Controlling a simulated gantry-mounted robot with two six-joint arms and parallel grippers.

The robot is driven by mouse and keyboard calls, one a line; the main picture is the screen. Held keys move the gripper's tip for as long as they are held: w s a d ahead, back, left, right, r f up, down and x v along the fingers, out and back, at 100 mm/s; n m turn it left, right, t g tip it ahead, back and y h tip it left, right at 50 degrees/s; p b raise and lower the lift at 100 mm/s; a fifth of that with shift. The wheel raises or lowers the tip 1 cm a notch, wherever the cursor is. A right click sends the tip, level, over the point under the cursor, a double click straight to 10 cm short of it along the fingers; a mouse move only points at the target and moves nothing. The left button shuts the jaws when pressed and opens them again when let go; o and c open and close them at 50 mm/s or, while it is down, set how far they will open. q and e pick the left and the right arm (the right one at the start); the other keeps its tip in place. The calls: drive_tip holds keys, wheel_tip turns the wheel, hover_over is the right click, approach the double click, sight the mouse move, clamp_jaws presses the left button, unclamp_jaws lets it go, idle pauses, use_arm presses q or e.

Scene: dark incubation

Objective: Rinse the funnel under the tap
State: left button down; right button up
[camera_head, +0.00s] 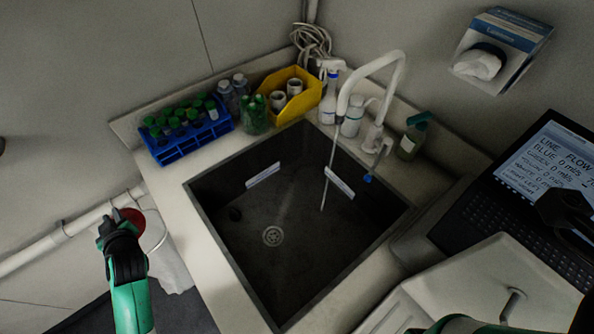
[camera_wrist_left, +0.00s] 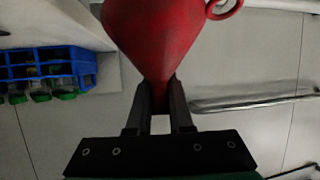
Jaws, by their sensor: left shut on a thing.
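My left gripper (camera_head: 112,222) is at the left of the sink, outside its rim. It is shut on the red funnel (camera_wrist_left: 155,35), gripping its narrow end, as the left wrist view shows. In the head view the funnel (camera_head: 134,217) is mostly hidden behind the gripper. The white tap (camera_head: 385,60) arches over the back right of the dark sink (camera_head: 215,245). A thin stream of water (camera_head: 328,180) falls from its spout into the basin. My right gripper (camera_head: 568,212) is dark and partly cut off at the right edge; its jaw state is unclear.
A blue rack (camera_head: 190,143) of green-capped tubes, a yellow bin (camera_head: 292,108) and several bottles line the back counter. A laptop (camera_head: 540,180) and a white tray (camera_head: 480,275) are at the right. A white bin (camera_head: 168,255) stands below the left gripper. The basin looks clear.

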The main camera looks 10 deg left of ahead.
drive_tip(key=shift+r, duration=0.1)
idle(0.4)
drive_tip(key=shift+f+b, duration=0.35)
idle(0.3)
drive_tip(key=shift+r, duration=0.15)
idle(0.5)
drive_tip(key=shift+f, duration=0.35)
idle(0.4)
drive_tip(key=shift+r, duration=0.15)
